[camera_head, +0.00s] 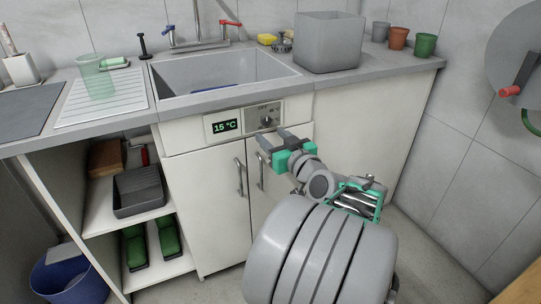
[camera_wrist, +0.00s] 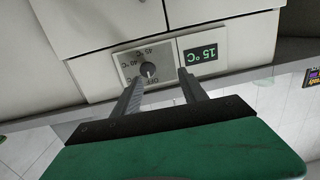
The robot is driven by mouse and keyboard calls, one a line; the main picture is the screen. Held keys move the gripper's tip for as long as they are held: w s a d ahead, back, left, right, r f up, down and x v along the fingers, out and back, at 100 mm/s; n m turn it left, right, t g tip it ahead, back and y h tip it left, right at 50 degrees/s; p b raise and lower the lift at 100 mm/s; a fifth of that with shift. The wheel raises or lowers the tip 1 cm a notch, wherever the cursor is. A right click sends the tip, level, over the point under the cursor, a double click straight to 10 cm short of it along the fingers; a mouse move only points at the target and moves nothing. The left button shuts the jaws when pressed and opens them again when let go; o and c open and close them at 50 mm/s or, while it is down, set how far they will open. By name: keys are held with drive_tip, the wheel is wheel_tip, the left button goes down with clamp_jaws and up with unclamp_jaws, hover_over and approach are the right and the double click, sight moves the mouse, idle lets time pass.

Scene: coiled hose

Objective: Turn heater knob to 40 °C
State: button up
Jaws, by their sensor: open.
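The heater knob (camera_head: 267,121) is a small round dial on a grey panel (camera_head: 251,116) on the white cabinet front below the sink. The display (camera_head: 225,126) to its left reads 15 °C in green. In the wrist view the knob (camera_wrist: 148,69) appears dark with a pale mark, among labels OFF, 40 °C and 45 °C; which label it points to is hard to tell. My gripper (camera_head: 272,142) is open and empty, in front of the panel and just below the knob in the head view. In the wrist view its fingers (camera_wrist: 160,84) reach toward the panel, apart from the knob.
The counter with the sink (camera_head: 215,91) juts above the panel. Door handles (camera_head: 239,176) stick out below. A grey bin (camera_head: 329,62) stands on the counter at the right. A red-handled reel (camera_head: 511,90) hangs on the right wall.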

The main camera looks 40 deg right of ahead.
sight(267, 120)
drive_tip(key=shift+t+h, duration=0.3)
drive_tip(key=shift+h, duration=0.1)
drive_tip(key=w+d, duration=0.1)
drive_tip(key=w, duration=0.1)
drive_tip(key=w+d, duration=0.1)
drive_tip(key=w, duration=0.1)
drive_tip(key=w+d+b, duration=0.1)
drive_tip(key=w+d, duration=0.1)
drive_tip(key=shift+d, duration=0.1)
drive_tip(key=shift+c, duration=0.4)
clamp_jaws()
drive_tip(key=shift+d+r, duration=0.1)
drive_tip(key=shift+d, duration=0.05)
drive_tip(key=shift+m, duration=0.5)
